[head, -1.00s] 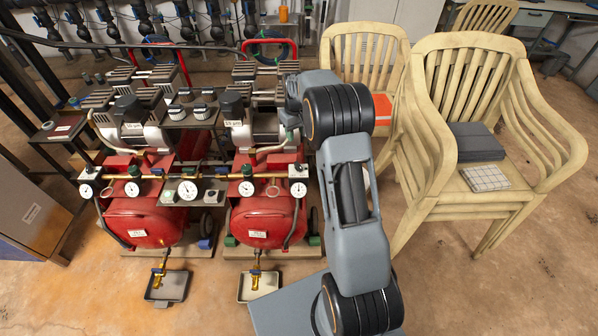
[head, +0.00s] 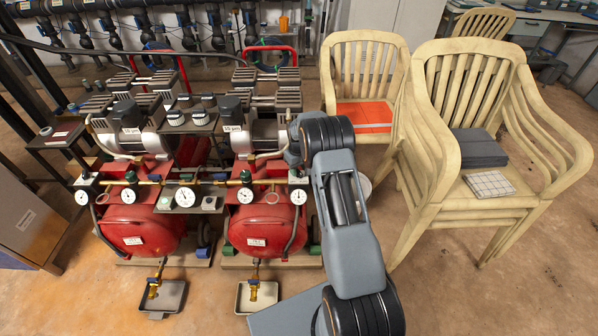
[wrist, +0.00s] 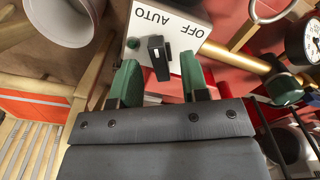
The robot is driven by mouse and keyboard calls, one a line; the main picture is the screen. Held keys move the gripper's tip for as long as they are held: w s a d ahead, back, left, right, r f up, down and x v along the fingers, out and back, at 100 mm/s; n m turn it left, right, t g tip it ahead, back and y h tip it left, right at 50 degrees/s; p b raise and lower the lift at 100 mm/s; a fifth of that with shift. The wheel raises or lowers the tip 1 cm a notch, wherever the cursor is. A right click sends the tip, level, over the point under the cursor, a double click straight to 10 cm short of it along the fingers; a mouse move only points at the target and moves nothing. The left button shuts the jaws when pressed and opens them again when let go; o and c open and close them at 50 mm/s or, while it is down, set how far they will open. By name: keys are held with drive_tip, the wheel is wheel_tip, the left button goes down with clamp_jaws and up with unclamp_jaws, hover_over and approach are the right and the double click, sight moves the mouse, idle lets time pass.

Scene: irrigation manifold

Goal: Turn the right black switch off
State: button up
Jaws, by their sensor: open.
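The right black switch (wrist: 158,58) is a small black lever with a white mark on a pale box (wrist: 184,14) printed OFF and AUTO. The labels appear upside down in the wrist view. My gripper (wrist: 161,76) has green fingertips. It is open, with one fingertip on each side of the switch. I cannot tell whether either fingertip touches it. A green round button shows on the box near the left fingertip. In the head view the right switch box (head: 298,183) is small beside my arm, and my gripper is hidden.
A brass pipe (wrist: 236,55), a green knob (wrist: 283,89) and a gauge (wrist: 312,38) are close to the right of my gripper. A white bucket (wrist: 62,18) is at upper left.

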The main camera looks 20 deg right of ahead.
drive_tip(key=shift+f, duration=0.65)
clamp_jaws()
